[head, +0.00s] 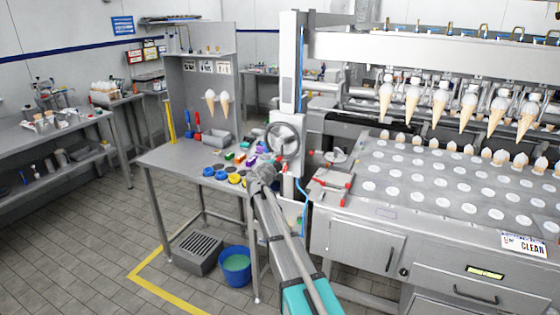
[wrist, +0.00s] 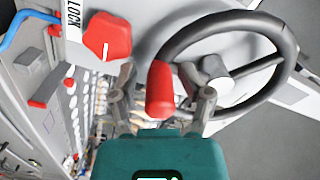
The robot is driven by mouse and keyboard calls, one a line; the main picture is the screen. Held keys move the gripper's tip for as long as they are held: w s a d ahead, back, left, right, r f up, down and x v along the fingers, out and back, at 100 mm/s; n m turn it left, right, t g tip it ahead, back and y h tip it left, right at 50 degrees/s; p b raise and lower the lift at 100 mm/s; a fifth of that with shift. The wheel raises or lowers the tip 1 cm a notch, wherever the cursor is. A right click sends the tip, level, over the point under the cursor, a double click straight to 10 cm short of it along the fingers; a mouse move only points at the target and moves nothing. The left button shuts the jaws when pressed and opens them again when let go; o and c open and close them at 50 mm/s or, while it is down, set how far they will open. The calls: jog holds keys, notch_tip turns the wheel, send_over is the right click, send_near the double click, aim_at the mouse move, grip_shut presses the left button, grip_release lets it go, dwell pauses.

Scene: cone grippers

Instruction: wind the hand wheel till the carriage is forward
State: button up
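The hand wheel (head: 283,123) stands on the front of the white column, left of the machine. In the wrist view its dark rim (wrist: 262,22) and grey hub fill the upper right. Its red handle (wrist: 160,90) sticks out toward the camera. My gripper (wrist: 158,72) has its fingers apart, one on each side of the red handle, with gaps visible at both sides. In the head view my gripper (head: 262,172) is at the lower left of the wheel. The likely carriage, a row of cone grippers holding cones (head: 440,102), hangs above the machine's deck.
A red knob (wrist: 107,37) beside a LOCK label is close left of the wheel. The machine's deck (head: 385,210) has rows of round holes, with several cones along its back. A bench (head: 165,158) with coloured parts stands left. A blue bucket (head: 235,268) is on the floor.

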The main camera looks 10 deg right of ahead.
jog(key=shift+s+a, duration=0.2)
jog(key=shift+s, duration=0.05)
jog(key=v, duration=1.1)
jog(key=shift+s+a, duration=0.2)
jog(key=shift+s, duration=0.15)
jog(key=s+d+f+n+g+y, duration=0.1)
jog(key=s+d+f+n+g, duration=0.3)
jog(key=s+f, duration=0.3)
jog(key=s+d+f+n+g+y, duration=0.25)
jog(key=s+f+g, duration=0.2)
jog(key=s, duration=0.35)
jog(key=s+a+f+n+g+y, duration=0.2)
jog(key=s+a+f+n+y, duration=0.1)
jog(key=s+n, duration=0.4)
jog(key=s+a+f+n+g+y, duration=0.3)
jog(key=s+n, duration=0.4)
jog(key=s, duration=0.4)
jog(key=shift+a+f+y, duration=0.2)
jog(key=shift+f+y, duration=0.35)
jog(key=shift+y, duration=0.4)
